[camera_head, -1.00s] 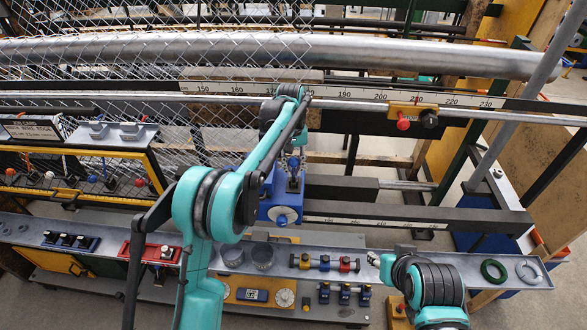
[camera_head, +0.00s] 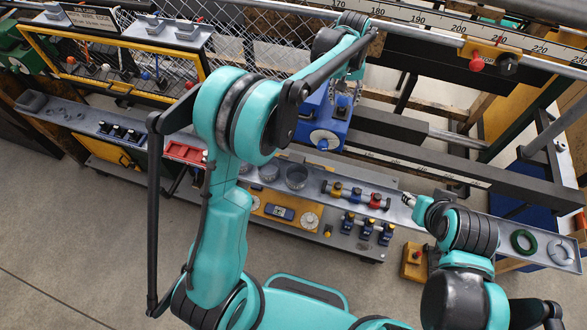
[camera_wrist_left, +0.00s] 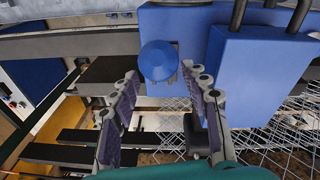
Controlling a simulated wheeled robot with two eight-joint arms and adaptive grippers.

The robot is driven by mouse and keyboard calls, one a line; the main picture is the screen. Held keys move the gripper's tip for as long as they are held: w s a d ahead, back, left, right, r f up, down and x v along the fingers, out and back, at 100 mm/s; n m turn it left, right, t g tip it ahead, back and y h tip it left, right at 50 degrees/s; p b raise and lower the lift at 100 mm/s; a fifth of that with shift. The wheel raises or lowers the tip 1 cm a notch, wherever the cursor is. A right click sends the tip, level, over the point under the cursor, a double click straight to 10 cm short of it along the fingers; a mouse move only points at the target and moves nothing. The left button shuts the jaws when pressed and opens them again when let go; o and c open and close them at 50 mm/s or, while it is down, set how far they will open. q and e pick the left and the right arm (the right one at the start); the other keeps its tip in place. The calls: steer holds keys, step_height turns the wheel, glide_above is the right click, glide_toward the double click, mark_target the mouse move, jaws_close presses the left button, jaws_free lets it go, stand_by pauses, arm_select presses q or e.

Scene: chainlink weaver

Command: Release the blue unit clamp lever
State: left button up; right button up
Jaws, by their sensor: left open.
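The blue unit (camera_head: 312,120) stands on the dark rails in the upper middle of the head view, with a small blue knob on a pale disc at its front. It fills the upper right of the left wrist view (camera_wrist_left: 255,80). There, a rounded blue knob (camera_wrist_left: 158,61) lies between the fingertips of my open left gripper (camera_wrist_left: 160,76), with gaps on both sides. Whether this knob belongs to the clamp lever I cannot tell. In the head view my left gripper (camera_head: 345,88) is at the unit's top, partly hidden. My right gripper (camera_head: 408,199) is small, over the grey shelf.
The long grey shelf (camera_head: 450,210) carries round tins (camera_head: 296,177), a valve row (camera_head: 355,195) and a green ring (camera_head: 523,241). A red button box (camera_head: 489,58) hangs at upper right. A yellow-framed rack (camera_head: 110,58) stands at left. The floor at lower left is clear.

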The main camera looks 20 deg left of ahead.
mark_target(343, 98)
arm_select(q)
steer(key=s+t, duration=0.1)
steer(key=s+f+t+b, duration=0.1)
steer(key=t, duration=0.1)
steer(key=v, duration=0.8)
steer(key=shift+s+r, duration=0.1)
steer(key=s+a+f+t+b, duration=0.1)
steer(key=s+a+f+b, duration=0.3)
steer(key=s+f+b, duration=0.5)
steer(key=s+a+f+m+t+b, duration=0.1)
steer(key=s+a+f+b, duration=0.4)
steer(key=s+f+b, duration=0.4)
step_height(343, 98, down, 3)
steer(key=b, duration=0.3)
steer(key=shift+s+a+f+m, duration=0.15)
steer(key=shift+s+a+m, duration=0.05)
steer(key=shift+s+m, duration=0.1)
